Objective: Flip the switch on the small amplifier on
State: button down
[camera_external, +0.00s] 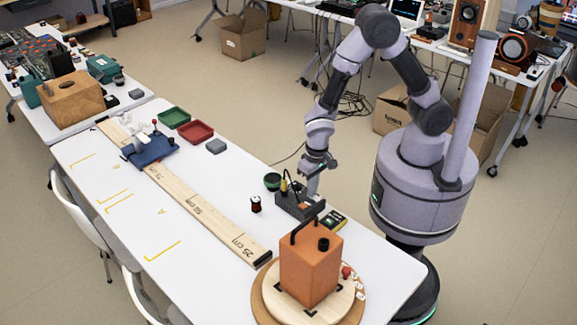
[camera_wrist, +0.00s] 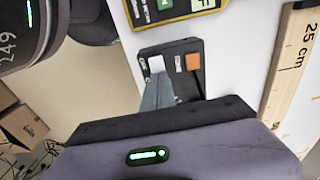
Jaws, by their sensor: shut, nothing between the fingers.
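The small amplifier is a dark box (camera_external: 290,204) near the right edge of the white table; it also shows in the wrist view (camera_wrist: 191,74). Its top bears a white switch (camera_wrist: 156,64) and an orange one (camera_wrist: 193,62), with small lettering too fine to read. My gripper (camera_external: 312,192) points down over the box in the external view. In the wrist view my gripper (camera_wrist: 156,80) is shut and empty, its tips right at the near edge of the white switch. I cannot tell whether they touch it. The tips hide part of the box.
A yellow-edged meter (camera_external: 334,219) lies close beside the amplifier. A dark green bowl (camera_external: 272,181) and a dark red spool (camera_external: 256,204) are nearby. A long marked board (camera_external: 205,213) crosses the table.

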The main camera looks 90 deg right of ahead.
jog(key=shift+s+a+f+g, duration=0.15)
jog(key=shift+s+f, duration=0.1)
jog(key=shift+s, duration=0.15)
jog(key=shift+s+a+f+g, duration=0.1)
jog(key=shift+s+f+g, duration=0.1)
jog(key=shift+s, duration=0.15)
jog(key=shift+r, duration=0.15)
notch_tip(320, 180, up, 15)
jog(key=w+p, duration=0.1)
jog(key=p, duration=0.6)
jog(key=shift+a, duration=0.2)
jog(key=shift+w+f, duration=0.1)
jog(key=shift+f, duration=0.1)
jog(key=f+b, duration=0.2)
jog(key=f, duration=0.2)
jog(key=f+b, duration=0.3)
jog(key=f, duration=0.2)
jog(key=d+f+b, duration=0.1)
jog(key=f+b, duration=0.2)
jog(key=f, duration=0.2)
jog(key=shift+w, duration=0.3)
jog(key=shift+r, duration=0.1)
